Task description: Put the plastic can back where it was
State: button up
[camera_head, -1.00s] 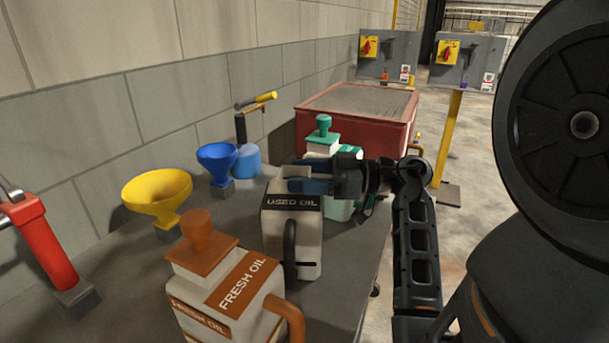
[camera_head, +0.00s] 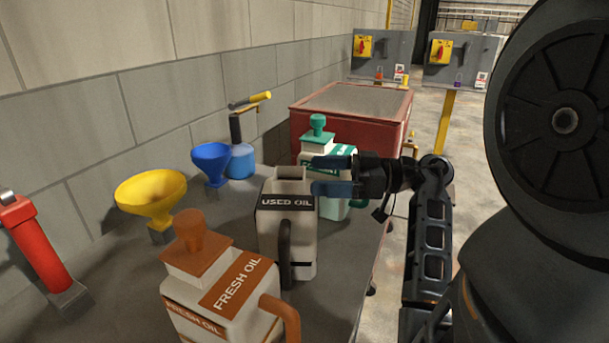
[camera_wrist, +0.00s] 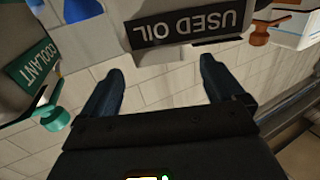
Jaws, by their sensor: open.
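The grey plastic can labelled USED OIL (camera_head: 280,222) stands upright on the dark bench, with a black handle on its front side. It also shows upside down at the top of the wrist view (camera_wrist: 185,22). My gripper (camera_head: 317,175) is open and empty, just right of the can's upper part, its fingers pointing left at it. In the wrist view the two blue fingertips (camera_wrist: 160,68) are spread, with a visible gap between them and the can.
The FRESH OIL can (camera_head: 222,290) with orange cap stands in front, and the green-capped coolant can (camera_head: 318,150) behind. Blue (camera_head: 211,158) and yellow (camera_head: 150,195) funnels and a red tool (camera_head: 38,245) line the wall side. A red bin (camera_head: 350,115) stands beyond the bench.

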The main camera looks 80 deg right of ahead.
jog(key=s+d, duration=0.1)
jog(key=s, duration=0.5)
jog(key=shift+s, duration=0.4)
